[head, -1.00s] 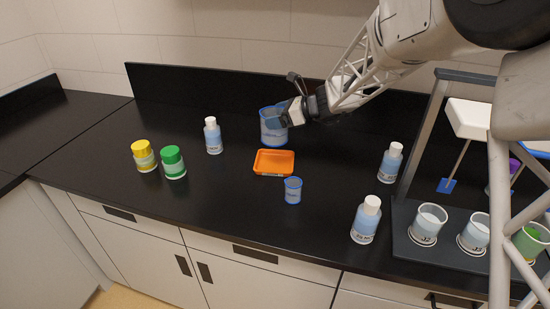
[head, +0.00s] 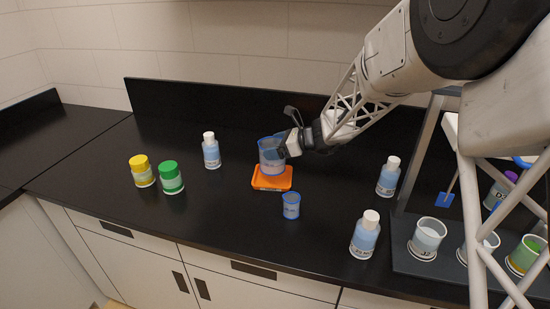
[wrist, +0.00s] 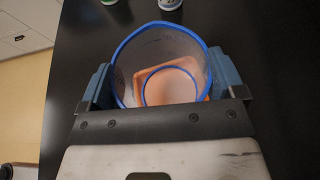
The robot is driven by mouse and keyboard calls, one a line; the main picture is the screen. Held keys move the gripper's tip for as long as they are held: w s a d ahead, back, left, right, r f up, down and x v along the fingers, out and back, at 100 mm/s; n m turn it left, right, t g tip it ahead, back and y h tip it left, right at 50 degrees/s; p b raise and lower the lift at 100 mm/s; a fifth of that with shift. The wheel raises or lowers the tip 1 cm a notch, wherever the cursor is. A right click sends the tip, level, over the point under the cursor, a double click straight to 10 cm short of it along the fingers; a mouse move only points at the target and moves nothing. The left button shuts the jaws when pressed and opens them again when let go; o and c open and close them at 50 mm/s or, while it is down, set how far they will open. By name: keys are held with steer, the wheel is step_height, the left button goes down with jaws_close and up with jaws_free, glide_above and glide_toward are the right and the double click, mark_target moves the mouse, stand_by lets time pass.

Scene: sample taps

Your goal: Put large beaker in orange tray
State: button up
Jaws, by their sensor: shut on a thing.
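The large beaker (head: 271,157) is clear with blue rims and looks upright over the orange tray (head: 272,184) in the head view. My gripper (head: 288,146) is shut on the beaker from its right side. In the wrist view my gripper's (wrist: 165,85) two fingers clasp the beaker (wrist: 160,40) on both sides. The orange tray (wrist: 190,65) shows through the beaker's clear bottom. I cannot tell whether the beaker's base touches the tray or hangs just above it.
A small blue-rimmed beaker (head: 291,206) stands just in front of the tray. A white-capped bottle (head: 211,152) and green-capped (head: 171,178) and yellow-capped (head: 142,171) jars stand left. Two bottles (head: 388,177) (head: 365,236) stand right, before a rack of cups (head: 427,238).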

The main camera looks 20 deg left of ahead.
steer(key=shift+f, duration=2.15)
steer(key=shift+f, duration=0.1)
steer(key=o, duration=0.9)
steer(key=v, duration=1.2)
steer(key=shift+d, duration=0.1)
